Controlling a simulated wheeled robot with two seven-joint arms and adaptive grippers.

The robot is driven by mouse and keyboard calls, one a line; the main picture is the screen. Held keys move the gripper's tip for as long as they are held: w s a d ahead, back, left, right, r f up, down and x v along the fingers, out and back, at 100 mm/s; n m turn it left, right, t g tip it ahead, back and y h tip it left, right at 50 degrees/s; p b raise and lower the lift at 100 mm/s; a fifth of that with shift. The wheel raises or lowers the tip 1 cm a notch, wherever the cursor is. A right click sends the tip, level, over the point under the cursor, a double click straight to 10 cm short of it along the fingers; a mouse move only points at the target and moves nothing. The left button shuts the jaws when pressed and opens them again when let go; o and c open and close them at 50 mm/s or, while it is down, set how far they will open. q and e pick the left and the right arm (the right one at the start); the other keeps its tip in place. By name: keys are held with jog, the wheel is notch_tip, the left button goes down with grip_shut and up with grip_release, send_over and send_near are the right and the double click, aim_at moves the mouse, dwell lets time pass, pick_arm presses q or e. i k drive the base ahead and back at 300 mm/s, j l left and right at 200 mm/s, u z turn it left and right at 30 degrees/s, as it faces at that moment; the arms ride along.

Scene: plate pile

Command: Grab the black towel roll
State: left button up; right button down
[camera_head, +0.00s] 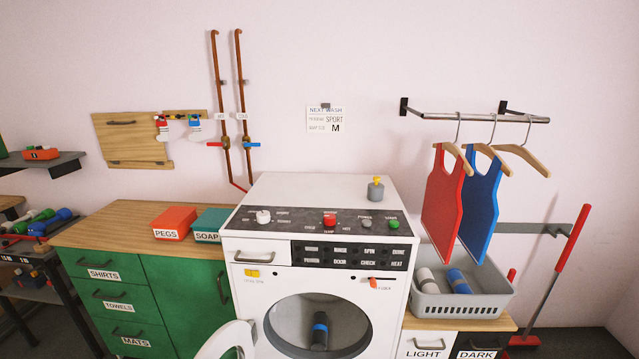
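A black roll (320,331) with a blue band stands or lies in the round opening of the white washing machine (262,250), near the bottom centre. Its lower end is close to the machine's lower rim, and I cannot tell how far inside it lies. The machine's round white door (226,341) appears swung open to the left, cut off by the bottom edge. Neither of my grippers is in view.
A grey basket (440,305) with a light roll and a blue roll stands to the right on a low cabinet. Red and blue vests (441,205) hang above it. The green drawer cabinet (180,290) stands left, with PEGS and SOAP boxes on top.

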aim_at(320, 330)
jog(key=j+z, duration=0.15)
jog(key=j, duration=0.3)
jog(key=j+z, duration=0.15)
jog(key=j, duration=0.25)
jog(key=j+z, duration=0.15)
jog(key=j, duration=0.3)
jog(key=k+j+z, duration=0.15)
jog(key=j, duration=0.3)
jog(key=j+z, duration=0.15)
jog(key=j, duration=0.25)
jog(key=k+j+z, duration=0.15)
jog(key=j, duration=0.25)
jog(key=k+j+z, duration=0.15)
jog(key=j, duration=0.25)
